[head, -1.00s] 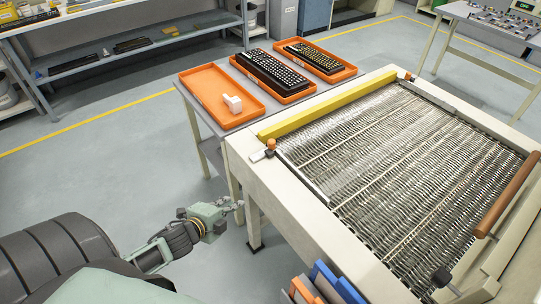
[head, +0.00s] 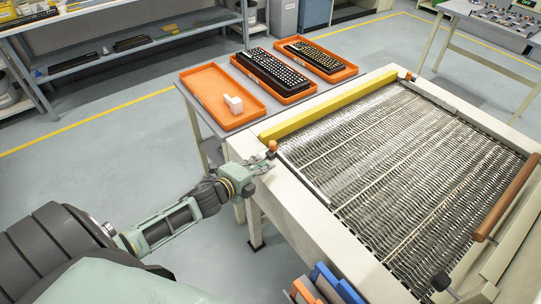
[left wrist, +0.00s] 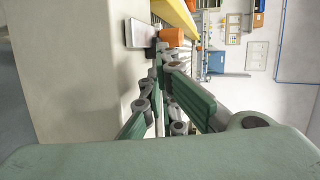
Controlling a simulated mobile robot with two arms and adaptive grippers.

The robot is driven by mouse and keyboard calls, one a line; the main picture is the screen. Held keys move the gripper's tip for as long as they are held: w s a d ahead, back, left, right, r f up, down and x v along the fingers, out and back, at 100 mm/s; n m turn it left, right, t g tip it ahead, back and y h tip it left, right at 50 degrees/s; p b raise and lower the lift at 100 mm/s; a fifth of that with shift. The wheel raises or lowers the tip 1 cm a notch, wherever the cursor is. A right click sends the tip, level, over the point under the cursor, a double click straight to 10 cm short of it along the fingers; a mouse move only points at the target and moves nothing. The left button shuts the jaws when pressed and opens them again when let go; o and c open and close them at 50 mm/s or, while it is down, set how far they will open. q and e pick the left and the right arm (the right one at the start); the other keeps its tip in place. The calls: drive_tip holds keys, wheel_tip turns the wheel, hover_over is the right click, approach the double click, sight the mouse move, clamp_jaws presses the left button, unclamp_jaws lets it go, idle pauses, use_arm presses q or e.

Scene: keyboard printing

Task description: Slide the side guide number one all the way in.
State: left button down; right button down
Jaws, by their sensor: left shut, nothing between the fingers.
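An orange knob (head: 272,147) stands at the near left corner of the machine bed, at the end of a thin metal side rail (head: 306,183). The knob also shows in the left wrist view (left wrist: 171,37), beside a white label plate (left wrist: 139,33); no number can be read. I cannot tell for sure which guide is number one. My left gripper (head: 268,161) is shut and empty, its fingertips just short of the knob. In the left wrist view the fingers (left wrist: 161,58) point at the knob; contact cannot be told. My right gripper is not in view.
A yellow bar (head: 328,105) crosses the far left of the woven metal bed (head: 400,160). A brown roller (head: 507,197) lies at the right. Orange trays (head: 220,96), two with keyboards, stand behind the machine. Blue and orange panels (head: 325,285) stand below its near side.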

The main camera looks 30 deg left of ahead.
use_arm(q)
drive_tip(key=x, duration=0.2)
drive_tip(key=r+p+x, duration=0.1)
drive_tip(key=x, duration=0.1)
drive_tip(key=shift+w+f, duration=0.1)
drive_tip(key=shift+w, duration=0.4)
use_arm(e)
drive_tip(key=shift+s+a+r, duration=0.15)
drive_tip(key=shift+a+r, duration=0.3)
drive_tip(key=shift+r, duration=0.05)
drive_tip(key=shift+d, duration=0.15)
